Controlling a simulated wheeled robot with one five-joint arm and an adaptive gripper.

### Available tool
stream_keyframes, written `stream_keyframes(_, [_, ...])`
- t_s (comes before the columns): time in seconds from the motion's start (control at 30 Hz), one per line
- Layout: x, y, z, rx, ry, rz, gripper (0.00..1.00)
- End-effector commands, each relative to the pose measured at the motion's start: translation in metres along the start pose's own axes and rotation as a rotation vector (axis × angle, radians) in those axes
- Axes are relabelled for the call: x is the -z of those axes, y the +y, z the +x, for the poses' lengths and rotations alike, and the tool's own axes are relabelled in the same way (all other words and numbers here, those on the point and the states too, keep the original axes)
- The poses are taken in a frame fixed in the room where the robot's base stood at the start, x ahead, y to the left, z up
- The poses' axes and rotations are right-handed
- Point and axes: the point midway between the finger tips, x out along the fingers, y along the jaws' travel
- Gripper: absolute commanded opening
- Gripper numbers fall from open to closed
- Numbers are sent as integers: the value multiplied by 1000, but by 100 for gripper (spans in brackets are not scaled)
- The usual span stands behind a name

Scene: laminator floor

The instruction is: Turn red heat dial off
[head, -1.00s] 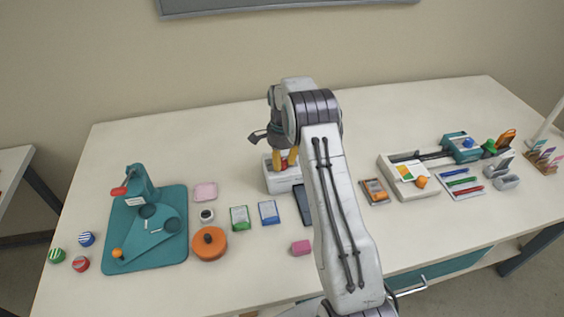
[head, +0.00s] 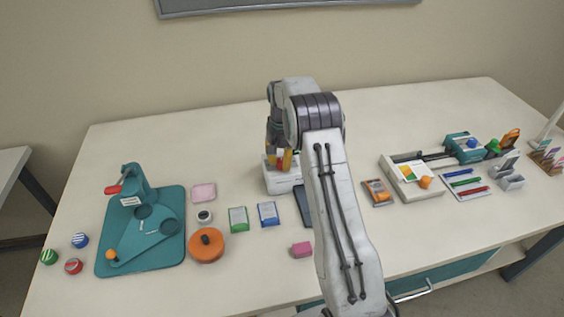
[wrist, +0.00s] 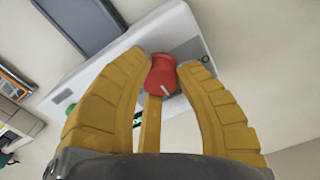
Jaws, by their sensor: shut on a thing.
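The red heat dial (wrist: 161,76) stands on the white laminator (wrist: 180,35) and has a pale pointer line on its near, lower-right side. My gripper (wrist: 164,68) has its yellow fingers closed on the dial from both sides in the wrist view. In the head view, a little red (head: 280,155) shows between the fingers of my gripper (head: 279,163), above the white laminator (head: 283,185). My arm hides the laminator's right part there. The dial's markings cannot be read.
A dark tray (wrist: 82,22) lies beside the laminator. The table's back strip is clear.

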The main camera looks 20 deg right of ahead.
Motion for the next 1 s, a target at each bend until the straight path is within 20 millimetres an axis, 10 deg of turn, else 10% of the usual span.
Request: stream_keyframes(1.0, [-3, 1, 4, 2, -11, -909, 0])
